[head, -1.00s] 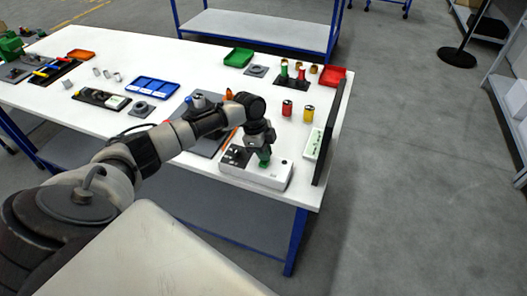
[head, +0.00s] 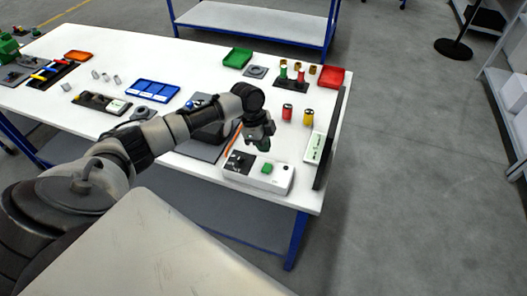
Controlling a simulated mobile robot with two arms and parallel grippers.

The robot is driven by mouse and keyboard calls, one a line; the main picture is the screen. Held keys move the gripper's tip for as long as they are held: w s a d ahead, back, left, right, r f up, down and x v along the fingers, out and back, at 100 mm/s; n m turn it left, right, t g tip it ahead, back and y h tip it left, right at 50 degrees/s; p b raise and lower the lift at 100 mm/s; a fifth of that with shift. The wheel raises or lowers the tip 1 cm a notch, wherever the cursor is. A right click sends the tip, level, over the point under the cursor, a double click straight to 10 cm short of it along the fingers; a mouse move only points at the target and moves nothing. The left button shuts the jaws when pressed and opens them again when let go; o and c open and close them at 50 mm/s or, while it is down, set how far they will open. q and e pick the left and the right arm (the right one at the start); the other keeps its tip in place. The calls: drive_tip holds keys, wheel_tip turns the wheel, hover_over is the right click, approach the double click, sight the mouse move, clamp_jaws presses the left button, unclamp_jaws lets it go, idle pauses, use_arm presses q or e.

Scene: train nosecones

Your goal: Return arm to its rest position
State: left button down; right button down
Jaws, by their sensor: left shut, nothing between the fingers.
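My left arm reaches in from the left over the white table (head: 205,75). Its gripper (head: 263,147) is shut and empty, pointing down just above and behind the white box (head: 257,181) at the table's front right. A green piece (head: 267,169) shows on the top of that box, in front of the gripper and apart from it. My right gripper is not in view.
A red cylinder (head: 287,112) and a yellow cylinder (head: 308,117) stand behind the gripper on the right. A dark upright panel (head: 330,140) lines the right edge. A blue tray (head: 153,91), a green tray (head: 237,58) and a red tray (head: 331,77) lie farther back.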

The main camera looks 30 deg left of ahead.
use_arm(q)
drive_tip(key=b+v, duration=0.2)
drive_tip(key=v, duration=0.5)
drive_tip(key=shift+w+r, duration=0.3)
drive_tip(key=shift+w, duration=0.1)
